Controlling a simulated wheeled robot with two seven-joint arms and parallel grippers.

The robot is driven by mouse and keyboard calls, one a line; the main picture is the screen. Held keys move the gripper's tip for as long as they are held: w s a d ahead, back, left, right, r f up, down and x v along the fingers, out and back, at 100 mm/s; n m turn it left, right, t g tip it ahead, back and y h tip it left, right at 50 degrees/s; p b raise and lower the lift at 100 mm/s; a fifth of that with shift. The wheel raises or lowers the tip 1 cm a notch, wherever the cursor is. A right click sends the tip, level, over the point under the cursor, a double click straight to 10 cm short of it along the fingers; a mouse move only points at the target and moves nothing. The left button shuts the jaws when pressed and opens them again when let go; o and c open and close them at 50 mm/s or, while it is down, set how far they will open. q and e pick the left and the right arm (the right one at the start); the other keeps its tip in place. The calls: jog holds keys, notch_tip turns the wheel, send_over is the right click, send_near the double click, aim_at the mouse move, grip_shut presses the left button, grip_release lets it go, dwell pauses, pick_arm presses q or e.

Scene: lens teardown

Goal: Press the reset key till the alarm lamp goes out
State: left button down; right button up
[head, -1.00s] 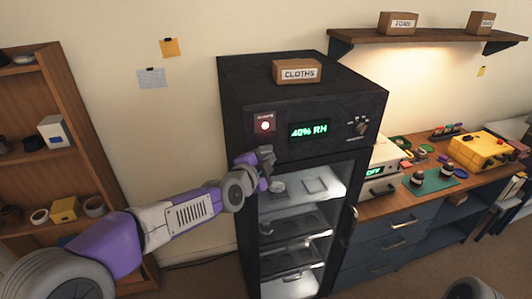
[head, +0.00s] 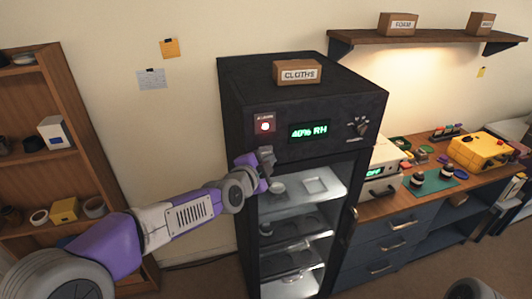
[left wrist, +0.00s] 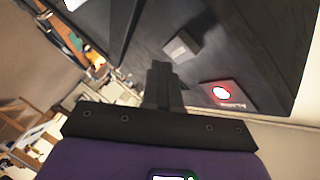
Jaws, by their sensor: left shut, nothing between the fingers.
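The alarm lamp (head: 265,126) glows red on its small panel at the upper left of the black cabinet's front. It also glows in the left wrist view (left wrist: 221,93). A grey square block, which looks like the reset key (left wrist: 181,47), stands out from the cabinet front near the lamp in the left wrist view. My left gripper (head: 267,154) is shut and empty, just below the lamp panel. In the left wrist view its fingertips (left wrist: 161,68) are close to the key; I cannot tell whether they touch it. In the head view I cannot make out the key.
The black cabinet (head: 233,110) has a green "40% RH" display (head: 309,131), a knob (head: 357,127) and lit shelves below. A "CLOTHS" box (head: 297,72) lies on top. A wooden shelf unit (head: 75,125) stands left, a cluttered workbench right.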

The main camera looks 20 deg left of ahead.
pick_arm(q)
jog(key=shift+w+a, duration=0.1)
jog(key=shift+w, duration=0.05)
dwell(0.7)
jog(key=shift+w+a, duration=0.1)
jog(key=shift+w, duration=0.15)
jog(key=shift+w+a+b, duration=0.3)
jog(key=shift+w+b, duration=0.05)
jog(key=shift+b, duration=0.3)
dwell(0.4)
dwell(0.4)
jog(key=shift+s+d+p, duration=0.5)
jog(key=shift+s+p, duration=0.25)
jog(key=shift+p, duration=0.05)
jog(key=s+d+p, duration=0.1)
jog(key=s, duration=0.1)
jog(key=s+d+p, duration=0.1)
jog(key=s+p, duration=0.1)
jog(key=shift+d, duration=0.4)
